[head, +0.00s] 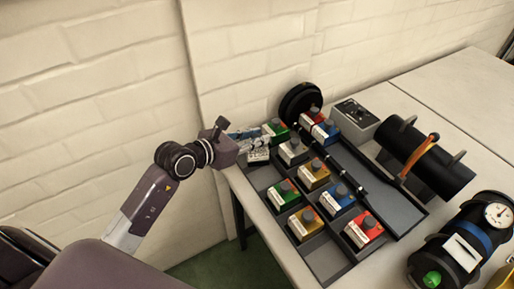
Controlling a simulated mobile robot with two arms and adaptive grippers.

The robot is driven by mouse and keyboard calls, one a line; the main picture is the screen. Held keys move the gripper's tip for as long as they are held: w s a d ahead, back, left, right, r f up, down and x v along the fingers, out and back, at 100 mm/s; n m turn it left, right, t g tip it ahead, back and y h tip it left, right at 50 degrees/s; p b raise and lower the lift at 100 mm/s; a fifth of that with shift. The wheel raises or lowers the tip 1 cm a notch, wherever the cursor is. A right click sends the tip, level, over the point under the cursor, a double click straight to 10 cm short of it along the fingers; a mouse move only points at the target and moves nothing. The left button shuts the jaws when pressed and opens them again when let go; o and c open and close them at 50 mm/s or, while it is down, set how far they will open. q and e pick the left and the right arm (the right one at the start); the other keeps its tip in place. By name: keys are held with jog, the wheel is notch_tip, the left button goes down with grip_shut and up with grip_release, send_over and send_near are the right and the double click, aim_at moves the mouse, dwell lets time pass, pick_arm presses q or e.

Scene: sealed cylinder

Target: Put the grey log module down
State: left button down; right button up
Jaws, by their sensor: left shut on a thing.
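My left gripper (257,142) reaches in from the left at the back left corner of a dark compartment tray (328,262). It is shut on a small module with a pale label (258,156), which looks grey and is partly hidden by the fingers. I take it for the grey log module. It is at the tray's left edge; I cannot tell whether it touches the tray. Another grey module with a dark knob (292,152) sits in the tray just to the right. My right gripper is not in view.
Green (283,195), yellow (305,223), red (363,231) and blue (338,196) modules stand close by in the tray. A black cylinder (425,160), a grey box (355,118) and a gauge-fitted cylinder (465,240) stand to the right. A wall is behind.

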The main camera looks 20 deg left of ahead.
aim_at(257, 149)
pick_arm(q)
notch_tip(257, 149, down, 4)
jog(key=shift+f, duration=0.3)
jog(key=shift+f, duration=0.1)
jog(key=c, duration=1.7)
grip_release()
jog(key=shift+c, duration=0.2)
